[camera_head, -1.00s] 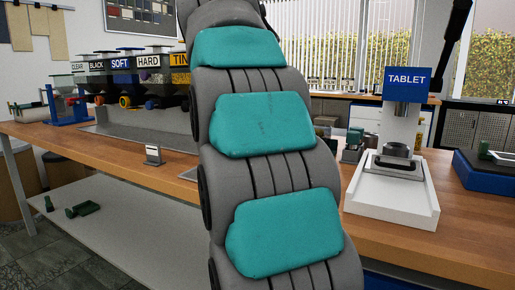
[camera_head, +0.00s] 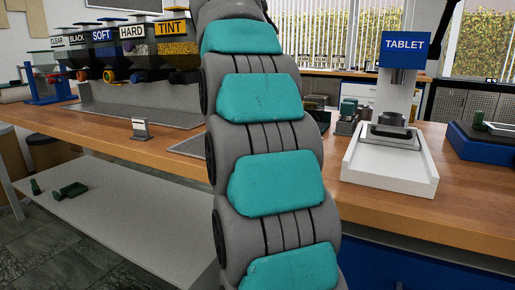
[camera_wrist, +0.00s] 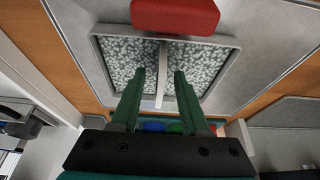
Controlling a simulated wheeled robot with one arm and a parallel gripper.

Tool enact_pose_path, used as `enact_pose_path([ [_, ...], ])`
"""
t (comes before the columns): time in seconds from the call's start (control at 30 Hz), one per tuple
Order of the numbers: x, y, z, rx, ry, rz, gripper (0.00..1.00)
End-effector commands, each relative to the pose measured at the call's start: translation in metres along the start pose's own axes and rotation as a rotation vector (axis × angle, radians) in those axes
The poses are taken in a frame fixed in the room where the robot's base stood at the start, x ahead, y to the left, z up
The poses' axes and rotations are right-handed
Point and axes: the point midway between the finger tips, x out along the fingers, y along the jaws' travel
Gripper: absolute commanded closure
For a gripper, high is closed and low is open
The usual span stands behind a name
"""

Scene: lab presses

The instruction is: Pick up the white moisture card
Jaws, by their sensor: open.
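My gripper (camera_wrist: 160,74) is open in the wrist view, its two green fingers pointing over a pale-framed tray (camera_wrist: 97,62) of speckled pellets. A narrow pale strip (camera_wrist: 161,88) runs across the middle of the tray, between the fingers, with a gap on each side. I cannot tell whether this strip is the white moisture card or a divider. No other thing can be clearly made out as the card. In the head view my arm hides the gripper and part of the bench.
A red block (camera_wrist: 175,15) lies at the tray's far edge. In the head view, labelled hoppers (camera_head: 177,48) stand at the back left, and a small grey stand (camera_head: 140,129) is on the wooden bench (camera_head: 185,160). A white TABLET press (camera_head: 390,165) stands at right.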

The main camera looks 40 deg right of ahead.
Motion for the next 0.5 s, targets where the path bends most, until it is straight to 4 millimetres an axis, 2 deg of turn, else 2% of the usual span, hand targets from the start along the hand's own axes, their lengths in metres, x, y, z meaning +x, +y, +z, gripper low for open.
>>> enact_pose_path([
  [0.23, 0.0024, -0.0009, -0.0007, 0.001, 0.001, -0.001, 0.55],
  [0.5, 0.0024, -0.0008, -0.0006, 0.001, 0.001, -0.001, 0.85],
])
